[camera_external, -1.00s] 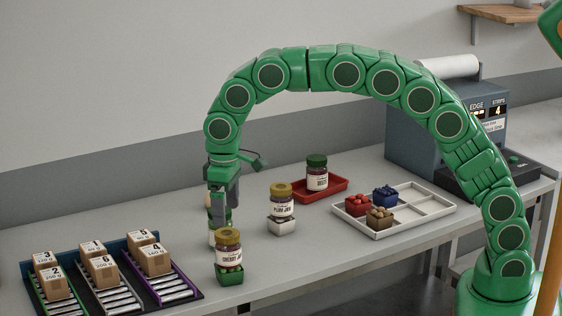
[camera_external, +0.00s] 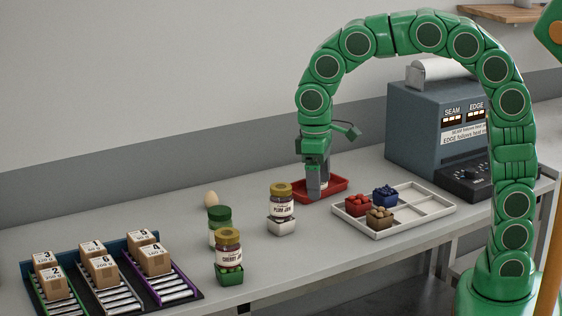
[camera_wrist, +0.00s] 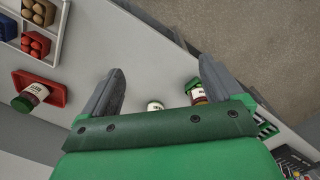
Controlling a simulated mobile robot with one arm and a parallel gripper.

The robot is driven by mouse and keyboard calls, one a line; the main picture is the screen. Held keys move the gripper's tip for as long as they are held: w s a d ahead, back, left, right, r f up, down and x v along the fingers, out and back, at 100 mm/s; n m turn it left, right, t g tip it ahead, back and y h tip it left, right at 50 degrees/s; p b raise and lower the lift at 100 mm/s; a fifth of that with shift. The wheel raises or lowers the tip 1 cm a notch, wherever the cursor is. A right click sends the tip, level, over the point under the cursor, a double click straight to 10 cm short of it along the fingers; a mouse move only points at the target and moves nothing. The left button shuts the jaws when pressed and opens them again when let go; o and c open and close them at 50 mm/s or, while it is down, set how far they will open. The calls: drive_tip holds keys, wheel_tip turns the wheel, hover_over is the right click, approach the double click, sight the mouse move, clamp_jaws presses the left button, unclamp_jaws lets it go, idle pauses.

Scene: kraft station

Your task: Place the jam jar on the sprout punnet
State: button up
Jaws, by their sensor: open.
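My gripper (camera_external: 316,192) is open, pointing down over the red tray at the back of the bench. A green-lidded jar in that tray is mostly hidden behind it; the wrist view shows this jar (camera_wrist: 34,94) left of both fingers. Another green-lidded jar (camera_external: 220,222) stands at the left. The cherry jam jar (camera_external: 228,245), with a gold lid, stands on a green punnet (camera_external: 230,276). The plum jam jar (camera_external: 281,203), also gold-lidded, stands on a white punnet (camera_external: 282,227). I cannot tell for certain which punnet holds sprouts. Nothing shows gripped in the wrist view.
The red tray (camera_external: 337,184) lies behind a white divided tray (camera_external: 425,208) with red, blue and brown punnets. An egg (camera_external: 211,199) sits behind the left jar. Numbered boxes (camera_external: 101,268) stand on roller lanes at left. A blue-grey machine (camera_external: 415,135) stands at right.

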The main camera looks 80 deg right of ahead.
drive_tip(key=s+d+f, duration=0.2)
drive_tip(key=s, duration=1.3)
drive_tip(key=s+d+f+g, duration=0.1)
drive_tip(key=s+d+f, duration=0.1)
drive_tip(key=s, duration=1.3)
drive_tip(key=shift+s+d, duration=0.15)
drive_tip(key=shift+s, duration=0.15)
